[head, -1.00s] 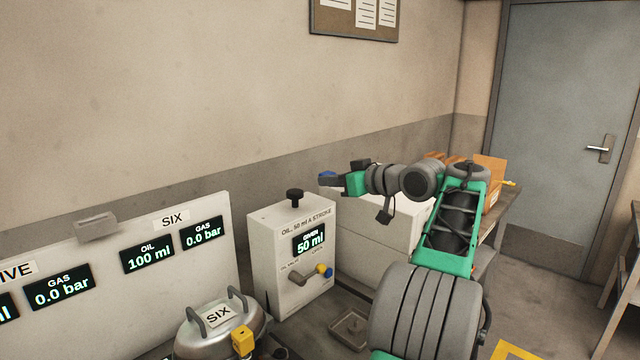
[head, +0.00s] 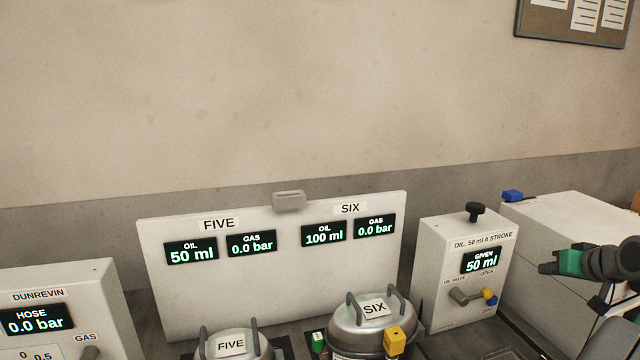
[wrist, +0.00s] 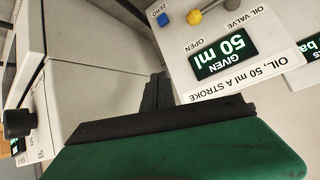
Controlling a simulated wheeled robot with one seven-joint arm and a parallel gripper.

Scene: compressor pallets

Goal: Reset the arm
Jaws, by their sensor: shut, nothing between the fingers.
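My gripper (head: 545,262) is at the right edge of the head view, just right of the oil box (head: 440,262), apart from it. Its dark fingers are shut with nothing between them. In the wrist view my gripper (wrist: 158,95) shows as a black finger part and a green body. Most of my arm is outside the head view. The oil box display (head: 482,261) reads GIVEN 50 ml. The oil valve (head: 465,296) has a grey-brown lever with a yellow end.
A larger white box (head: 560,222) with a blue knob stands behind my gripper. Pots FIVE (head: 230,345) and SIX (head: 372,325) stand before a white panel (head: 290,265), showing oil 50 ml and 100 ml. The DUNREVIN box (head: 60,290) is at left.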

